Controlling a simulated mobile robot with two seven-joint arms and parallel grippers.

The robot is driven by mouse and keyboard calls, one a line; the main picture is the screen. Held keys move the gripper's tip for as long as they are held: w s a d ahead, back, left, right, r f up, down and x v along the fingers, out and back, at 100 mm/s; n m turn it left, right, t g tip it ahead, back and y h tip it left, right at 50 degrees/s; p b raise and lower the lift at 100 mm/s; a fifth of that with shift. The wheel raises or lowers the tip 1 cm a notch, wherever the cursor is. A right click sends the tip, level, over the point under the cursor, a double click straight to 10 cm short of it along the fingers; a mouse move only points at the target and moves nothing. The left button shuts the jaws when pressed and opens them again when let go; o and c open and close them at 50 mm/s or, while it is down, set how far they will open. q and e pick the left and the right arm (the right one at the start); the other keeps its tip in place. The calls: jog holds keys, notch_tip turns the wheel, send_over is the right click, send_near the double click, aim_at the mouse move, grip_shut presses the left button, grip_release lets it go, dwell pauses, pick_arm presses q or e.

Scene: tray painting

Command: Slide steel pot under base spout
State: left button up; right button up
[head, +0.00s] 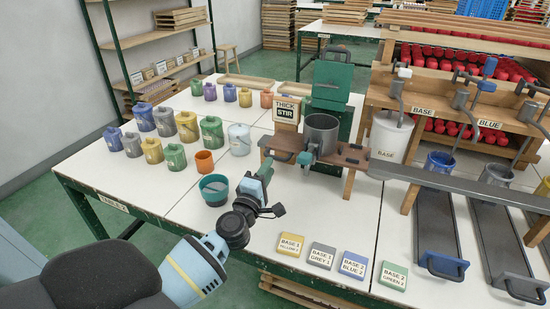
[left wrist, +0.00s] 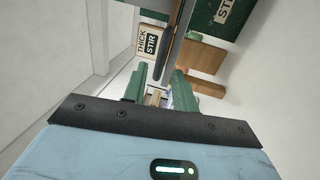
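The steel pot (head: 322,130), a grey open cylinder, stands upright on a dark wooden shelf in front of the green stirring machine. A dark curved handle (head: 273,157) shows at its left. The base spout (head: 400,84) is a metal valve above the white BASE container (head: 390,136), right of the pot. My right gripper is out of view.
A THICK STIR sign (head: 287,111) stands left of the pot. A grey bar (head: 460,187) crosses at right. A teal bowl (head: 214,189) and several colored pots are left; label tiles (head: 291,247) lie in front.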

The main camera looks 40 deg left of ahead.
aim_at(275, 158)
pick_arm(q)
jog(key=shift+b+x, duration=0.3)
jog(key=shift+x, duration=2.45)
grip_shut()
